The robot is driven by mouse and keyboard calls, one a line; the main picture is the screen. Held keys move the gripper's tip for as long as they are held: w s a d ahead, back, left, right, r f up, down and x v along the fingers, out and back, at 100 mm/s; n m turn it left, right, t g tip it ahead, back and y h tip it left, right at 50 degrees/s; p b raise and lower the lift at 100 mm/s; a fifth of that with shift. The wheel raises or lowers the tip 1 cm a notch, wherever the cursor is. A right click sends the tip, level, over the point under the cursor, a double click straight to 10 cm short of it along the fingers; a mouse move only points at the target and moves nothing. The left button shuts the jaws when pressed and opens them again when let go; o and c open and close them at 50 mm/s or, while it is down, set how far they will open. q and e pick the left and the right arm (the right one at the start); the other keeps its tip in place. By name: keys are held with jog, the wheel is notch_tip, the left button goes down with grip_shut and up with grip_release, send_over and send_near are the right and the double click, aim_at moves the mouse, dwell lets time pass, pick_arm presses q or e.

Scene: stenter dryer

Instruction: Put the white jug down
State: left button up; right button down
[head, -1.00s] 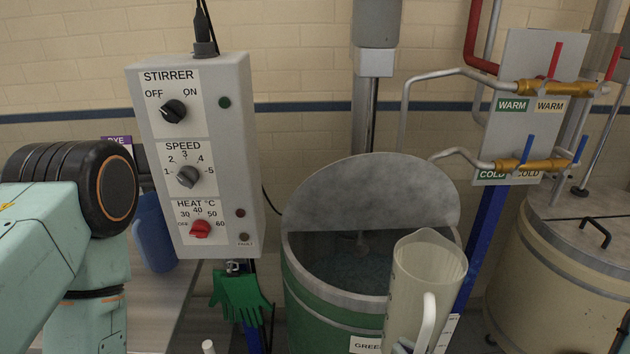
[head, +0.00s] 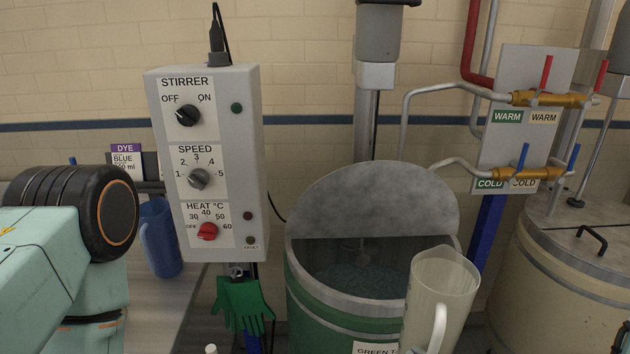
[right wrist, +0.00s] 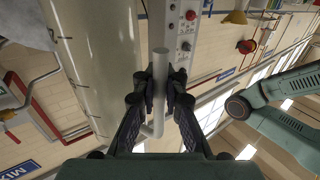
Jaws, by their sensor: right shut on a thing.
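The white jug (head: 432,290) is translucent and upright in the lower middle-right of the head view, in front of the green tub (head: 310,302). Its lower part is cut off by the frame edge, so what is under it is hidden. In the right wrist view my right gripper (right wrist: 160,85) is shut on the jug's handle (right wrist: 160,65), with the jug's body (right wrist: 105,60) to the left of the fingers. My left arm is at the left of the head view, but its gripper is out of view.
A grey stirrer control box (head: 210,165) hangs at centre left, with green gloves (head: 243,305) below. A blue jug (head: 160,238) stands on the table (head: 150,300) at left, near a dye label (head: 125,158). A lidded vat (head: 560,260) and valve panel (head: 515,140) are at right.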

jog(key=w+d+f+h+b, duration=0.1)
jog(key=w+d+f+b, duration=0.1)
jog(key=f+b, duration=0.8)
jog(key=w+d+f+m+t+h+b, duration=0.1)
jog(key=w+f+b, duration=0.2)
jog(key=f+b, duration=0.7)
jog(key=shift+w+d+f+m, duration=0.25)
jog(key=shift+d+f+m, duration=0.05)
jog(key=shift+d+f, duration=0.1)
jog(key=shift+a, duration=0.15)
